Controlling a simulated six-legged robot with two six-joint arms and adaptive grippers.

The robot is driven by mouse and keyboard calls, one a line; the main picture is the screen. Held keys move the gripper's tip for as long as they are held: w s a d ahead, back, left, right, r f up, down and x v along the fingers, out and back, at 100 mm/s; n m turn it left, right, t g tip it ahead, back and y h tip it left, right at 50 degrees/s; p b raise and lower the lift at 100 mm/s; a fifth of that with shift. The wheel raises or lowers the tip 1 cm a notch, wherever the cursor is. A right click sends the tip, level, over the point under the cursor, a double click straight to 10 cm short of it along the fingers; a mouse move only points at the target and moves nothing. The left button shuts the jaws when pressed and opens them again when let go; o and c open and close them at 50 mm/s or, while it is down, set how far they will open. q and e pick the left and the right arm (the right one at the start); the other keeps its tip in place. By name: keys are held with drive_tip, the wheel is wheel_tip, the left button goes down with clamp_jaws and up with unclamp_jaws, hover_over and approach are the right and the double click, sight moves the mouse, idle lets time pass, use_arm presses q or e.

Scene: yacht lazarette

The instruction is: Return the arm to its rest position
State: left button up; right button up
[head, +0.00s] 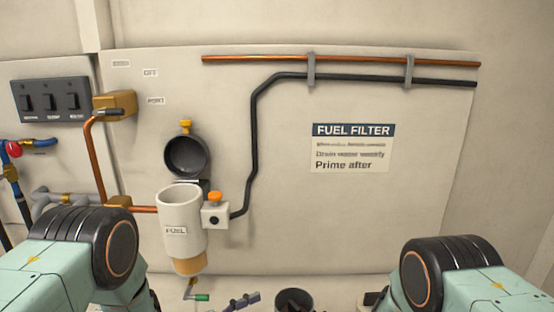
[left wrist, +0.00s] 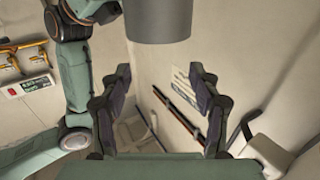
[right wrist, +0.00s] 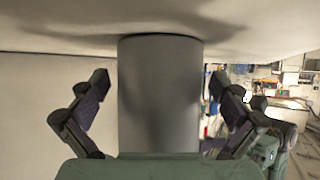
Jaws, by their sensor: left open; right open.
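My left gripper (left wrist: 160,82) is open in the left wrist view, its two dark fingers spread with nothing between the tips. My right gripper (right wrist: 160,85) is open in the right wrist view. A plain grey cylinder shows between or beyond its fingers, with a gap on both sides; I cannot tell what it is. In the head view only dark-jointed green links of my left arm (head: 85,250) and right arm (head: 445,270) show at the lower corners. Both grippers are out of that view, away from the wall panel (head: 420,215).
A white fuel filter cup (head: 181,215) stands on the panel, its dark round lid (head: 186,156) raised behind it. Copper pipe (head: 340,61) and a black hose (head: 254,125) run above. A dark container (head: 294,301) and small loose parts (head: 235,302) lie below.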

sight(294, 304)
drive_tip(key=shift+d+r, duration=0.1)
drive_tip(key=shift+d, duration=0.25)
drive_tip(key=v, duration=1.1)
drive_tip(key=shift+s+a, duration=0.1)
drive_tip(key=shift+a, duration=0.05)
drive_tip(key=shift+s+r, duration=0.15)
drive_tip(key=shift+s, duration=0.05)
drive_tip(key=x, duration=1.1)
drive_tip(key=shift+w+a+f, duration=0.25)
use_arm(q)
drive_tip(key=x, duration=0.9)
drive_tip(key=shift+w+d, duration=0.1)
drive_tip(key=shift+d, duration=0.15)
wheel_tip(294, 304, up, 4)
drive_tip(key=shift+f, duration=0.1)
use_arm(e)
drive_tip(key=shift+d, duration=0.1)
use_arm(q)
drive_tip(key=shift+r, duration=0.6)
drive_tip(key=shift+a, duration=0.1)
drive_tip(key=shift+w, duration=0.1)
use_arm(e)
drive_tip(key=shift+w, duration=0.1)
